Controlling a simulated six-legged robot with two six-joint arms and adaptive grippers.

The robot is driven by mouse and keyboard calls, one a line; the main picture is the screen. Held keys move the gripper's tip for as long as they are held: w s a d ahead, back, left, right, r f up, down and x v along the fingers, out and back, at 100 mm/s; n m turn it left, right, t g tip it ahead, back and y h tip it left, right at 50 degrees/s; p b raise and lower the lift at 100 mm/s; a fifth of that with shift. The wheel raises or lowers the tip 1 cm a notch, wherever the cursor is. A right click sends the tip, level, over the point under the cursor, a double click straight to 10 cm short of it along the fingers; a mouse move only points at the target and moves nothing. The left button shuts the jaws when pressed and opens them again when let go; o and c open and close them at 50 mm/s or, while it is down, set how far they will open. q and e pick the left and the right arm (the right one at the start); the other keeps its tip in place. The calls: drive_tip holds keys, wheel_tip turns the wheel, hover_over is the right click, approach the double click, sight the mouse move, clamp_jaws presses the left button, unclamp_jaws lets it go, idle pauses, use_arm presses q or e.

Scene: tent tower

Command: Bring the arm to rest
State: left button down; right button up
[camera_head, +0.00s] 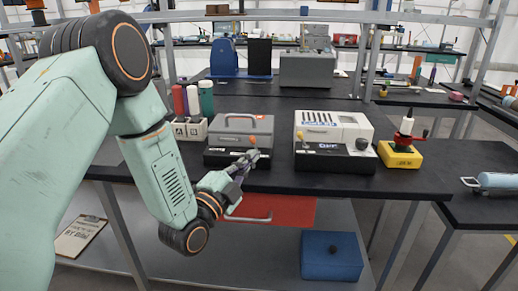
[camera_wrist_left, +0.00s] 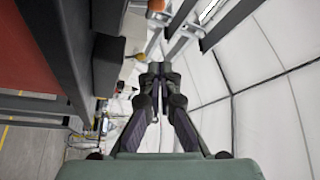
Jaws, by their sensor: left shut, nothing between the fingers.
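My left arm comes in from the left in the head view, and my left gripper (camera_head: 250,157) is in front of the black bench top, near its front edge. It overlaps the lower front of a grey machine with a handle. The gripper is shut and empty. In the left wrist view the two dark fingers (camera_wrist_left: 157,72) meet at their tips with nothing between them. My right gripper is in neither view.
The black bench (camera_head: 430,183) holds a grey machine (camera_head: 238,132), a white machine (camera_head: 333,130), a yellow block (camera_head: 400,155) and a rack of bottles (camera_head: 190,130). Below are a red drawer (camera_head: 275,208), a blue box (camera_head: 330,262) and a clipboard (camera_head: 80,237).

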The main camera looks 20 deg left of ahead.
use_arm(q)
drive_tip(key=shift+s+a+f, duration=0.2)
drive_tip(key=shift+s+a, duration=0.05)
drive_tip(key=shift+s, duration=0.1)
drive_tip(key=shift+s+d+r, duration=0.1)
drive_tip(key=shift+d, duration=0.05)
